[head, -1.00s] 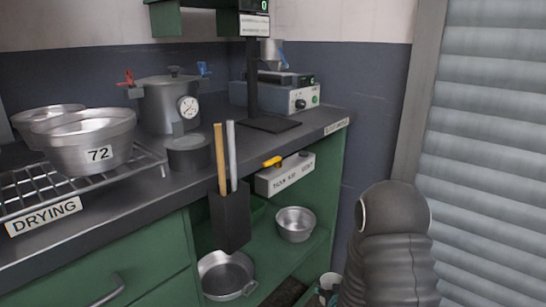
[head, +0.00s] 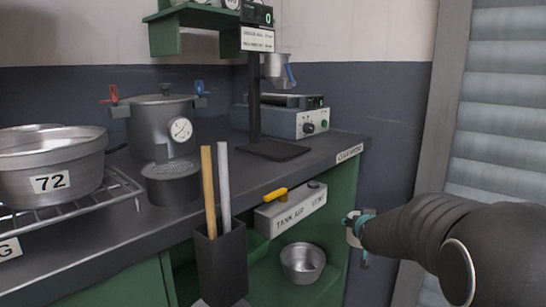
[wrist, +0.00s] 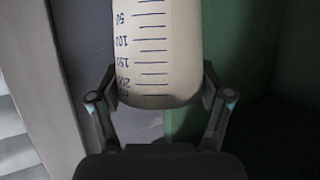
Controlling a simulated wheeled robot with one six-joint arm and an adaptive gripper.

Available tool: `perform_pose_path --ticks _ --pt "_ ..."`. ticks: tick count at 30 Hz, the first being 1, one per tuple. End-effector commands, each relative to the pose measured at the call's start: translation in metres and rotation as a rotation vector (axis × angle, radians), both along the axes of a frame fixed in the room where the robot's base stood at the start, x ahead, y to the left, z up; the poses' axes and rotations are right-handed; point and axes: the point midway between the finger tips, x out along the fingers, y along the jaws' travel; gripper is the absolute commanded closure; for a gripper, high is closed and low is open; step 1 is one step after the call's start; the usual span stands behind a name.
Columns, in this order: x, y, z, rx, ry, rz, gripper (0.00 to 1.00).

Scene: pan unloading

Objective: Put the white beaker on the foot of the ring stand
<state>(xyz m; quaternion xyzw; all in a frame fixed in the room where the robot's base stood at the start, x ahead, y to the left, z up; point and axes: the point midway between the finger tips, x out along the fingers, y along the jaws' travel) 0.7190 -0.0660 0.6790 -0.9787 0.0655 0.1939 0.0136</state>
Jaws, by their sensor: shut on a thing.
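The white beaker (wrist: 157,45) with blue graduation marks fills the upper middle of the wrist view. My gripper (wrist: 160,98) is shut on it, one finger on each side. In the head view my gripper (head: 361,232) is at the right, in front of the cabinet's right end and below the counter top. Only a small pale part of the beaker shows there. The ring stand (head: 254,100) stands at the back right of the counter. Its flat dark foot (head: 274,150) lies on the counter and looks bare.
A grey instrument box (head: 296,120) stands behind the foot. A pressure pot (head: 162,125), a dark round canister (head: 172,182) and pan 72 (head: 50,168) on a rack are to the left. A holder (head: 222,262) with two upright rods is at the front edge. A green shelf (head: 190,38) hangs above.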

Motion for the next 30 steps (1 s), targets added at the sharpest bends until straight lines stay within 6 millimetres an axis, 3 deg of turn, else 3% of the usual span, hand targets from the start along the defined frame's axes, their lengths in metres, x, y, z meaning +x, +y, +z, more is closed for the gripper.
perform_pose_path --ticks 1,7,16,26,30 --pt "-0.002 0.0 0.016 0.001 -0.007 0.004 0.58" --pt "-0.013 0.004 0.065 -0.001 -0.006 0.033 0.58" --pt "-0.019 0.007 0.083 -0.001 0.0 0.043 0.58" --pt "-0.052 0.021 0.159 -0.001 -0.006 0.121 0.58" --pt "-0.075 0.032 0.197 -0.002 -0.007 0.171 0.58"
